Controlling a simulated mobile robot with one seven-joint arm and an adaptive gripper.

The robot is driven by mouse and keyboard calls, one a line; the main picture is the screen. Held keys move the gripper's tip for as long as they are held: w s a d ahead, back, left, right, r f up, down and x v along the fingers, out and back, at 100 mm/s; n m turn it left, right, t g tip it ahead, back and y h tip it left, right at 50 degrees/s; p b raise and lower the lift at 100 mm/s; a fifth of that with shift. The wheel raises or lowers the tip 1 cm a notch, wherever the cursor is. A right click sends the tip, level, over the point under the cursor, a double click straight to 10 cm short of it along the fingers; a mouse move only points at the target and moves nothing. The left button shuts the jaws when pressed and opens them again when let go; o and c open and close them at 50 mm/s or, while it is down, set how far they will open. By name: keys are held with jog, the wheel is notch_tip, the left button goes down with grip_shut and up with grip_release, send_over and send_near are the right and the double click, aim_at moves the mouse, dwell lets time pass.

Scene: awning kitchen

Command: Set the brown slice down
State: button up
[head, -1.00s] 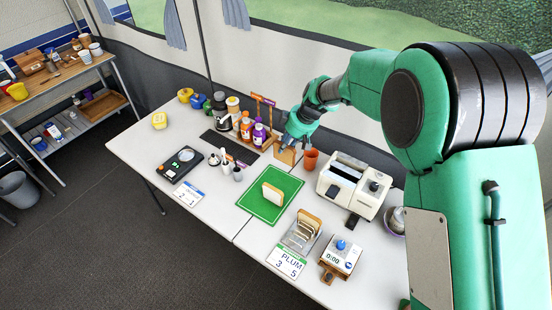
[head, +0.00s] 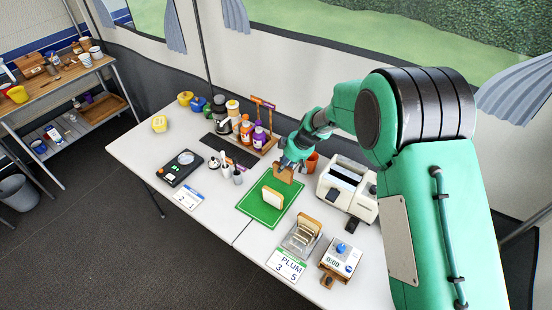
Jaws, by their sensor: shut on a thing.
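My gripper (head: 288,160) is shut on a brown slice (head: 283,174), which hangs upright below it. The slice shows at the far edge of the green mat (head: 256,214); I cannot tell whether its lower edge touches the mat or is just above it. A paler slice (head: 272,197) with a brown crust stands upright on the mat, nearer the front and apart from the held one. Another slice (head: 309,223) stands at the back of a metal rack (head: 297,243), right of the mat. The fingertips are small and partly hidden.
A white toaster (head: 347,187) and an orange cup (head: 309,163) stand right of my gripper. A wooden holder with bottles (head: 246,131) is to the left. A timer (head: 342,258) and a PLUM card (head: 287,266) lie in front. The front of the mat is bare.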

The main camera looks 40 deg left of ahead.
jog(key=w+a+f+b, duration=0.1)
jog(key=w+a, duration=1)
jog(key=shift+w+a+f+b, duration=0.15)
jog(key=shift+f+b, duration=0.05)
jog(key=shift+b, duration=0.1)
jog(key=shift+f, duration=0.1)
dwell(0.3)
jog(key=shift+f+b, duration=0.45)
jog(key=shift+f, duration=1.25)
jog(key=shift+f, duration=0.15)
jog(key=o, duration=0.9)
jog(key=shift+c, duration=0.2)
jog(key=p+v, duration=0.2)
jog(key=v, duration=1)
